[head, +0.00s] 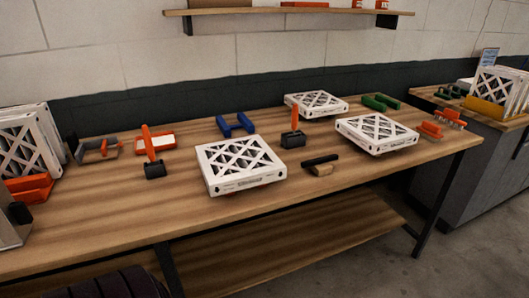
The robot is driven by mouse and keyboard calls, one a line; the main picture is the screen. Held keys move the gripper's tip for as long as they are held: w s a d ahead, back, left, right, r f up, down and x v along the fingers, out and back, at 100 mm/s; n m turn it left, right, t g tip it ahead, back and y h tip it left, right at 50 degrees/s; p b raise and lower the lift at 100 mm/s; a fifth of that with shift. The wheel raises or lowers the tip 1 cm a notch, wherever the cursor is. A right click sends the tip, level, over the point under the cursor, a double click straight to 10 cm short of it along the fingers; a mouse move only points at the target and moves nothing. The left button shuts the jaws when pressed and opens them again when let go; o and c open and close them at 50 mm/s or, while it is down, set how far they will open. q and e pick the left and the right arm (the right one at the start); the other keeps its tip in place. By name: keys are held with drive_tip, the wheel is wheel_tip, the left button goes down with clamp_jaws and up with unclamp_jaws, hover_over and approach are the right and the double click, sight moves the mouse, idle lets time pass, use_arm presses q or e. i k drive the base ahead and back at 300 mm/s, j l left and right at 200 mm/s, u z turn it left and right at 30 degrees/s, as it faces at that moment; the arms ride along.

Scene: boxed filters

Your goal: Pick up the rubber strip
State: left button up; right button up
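A short black bar (320,160) lies on the wooden workbench near its front edge, right of the front filter box. It rests on or against a small tan block (321,170); it may be the rubber strip, but I cannot tell its material. Two tools with orange upright handles and black heads stand on the bench, one at the left (153,169) and one in the middle (293,140). Neither of my grippers shows in the head view.
White lattice-faced filter boxes lie flat on the bench (340,184), at front centre (240,165), back (316,105) and right (376,133). A blue bracket (235,125) and green bracket (381,102) lie behind. More filters stand at left (28,140).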

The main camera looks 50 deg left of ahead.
sight(312, 162)
drive_tip(key=u, duration=1.15)
drive_tip(key=i+l+u, duration=0.2)
drive_tip(key=i+j, duration=0.05)
drive_tip(key=i, duration=0.1)
